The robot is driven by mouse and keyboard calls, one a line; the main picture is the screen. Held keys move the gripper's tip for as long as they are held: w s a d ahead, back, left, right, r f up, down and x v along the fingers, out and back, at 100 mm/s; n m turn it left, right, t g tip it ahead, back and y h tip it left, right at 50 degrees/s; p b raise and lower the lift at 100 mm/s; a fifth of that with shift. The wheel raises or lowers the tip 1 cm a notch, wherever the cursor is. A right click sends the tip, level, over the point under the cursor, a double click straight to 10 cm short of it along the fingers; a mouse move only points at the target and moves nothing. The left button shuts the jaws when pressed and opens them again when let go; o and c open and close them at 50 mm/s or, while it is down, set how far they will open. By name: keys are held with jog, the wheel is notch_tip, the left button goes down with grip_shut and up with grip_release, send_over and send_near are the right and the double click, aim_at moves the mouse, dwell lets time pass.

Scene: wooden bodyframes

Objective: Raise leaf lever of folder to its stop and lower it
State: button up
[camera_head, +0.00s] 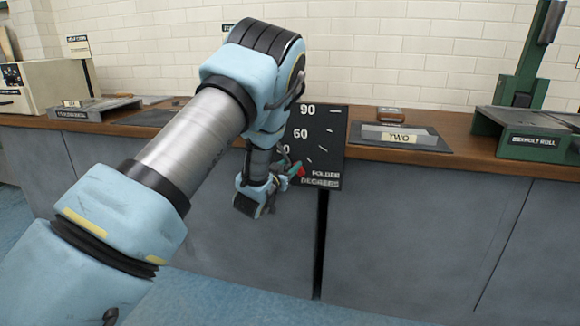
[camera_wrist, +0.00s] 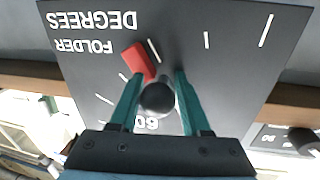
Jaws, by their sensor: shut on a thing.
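The folder's black degree plate (camera_head: 334,128) stands at the bench front, with white marks and the numbers 60 and 90. A red pointer (camera_head: 299,169) lies low on it, below the 60. In the wrist view the plate (camera_wrist: 215,85) appears upside down, with the red pointer (camera_wrist: 138,61) beside my left finger. A dark round knob (camera_wrist: 158,97), which looks like the lever's end, sits between my teal fingers. My gripper (camera_wrist: 159,79) is shut on it. In the head view my arm hides the knob and part of the plate.
A dark tray labelled TWO (camera_head: 402,138) lies on the wooden bench top (camera_head: 467,156) right of the plate. A green machine (camera_head: 527,130) stands further right. A labelled grey unit (camera_head: 92,108) and a beige box (camera_head: 48,85) stand at left. Grey cabinet fronts are below.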

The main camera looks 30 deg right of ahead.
jog(key=shift+s+d, duration=0.15)
grip_shut()
jog(key=shift+s+d, duration=0.1)
dwell(0.6)
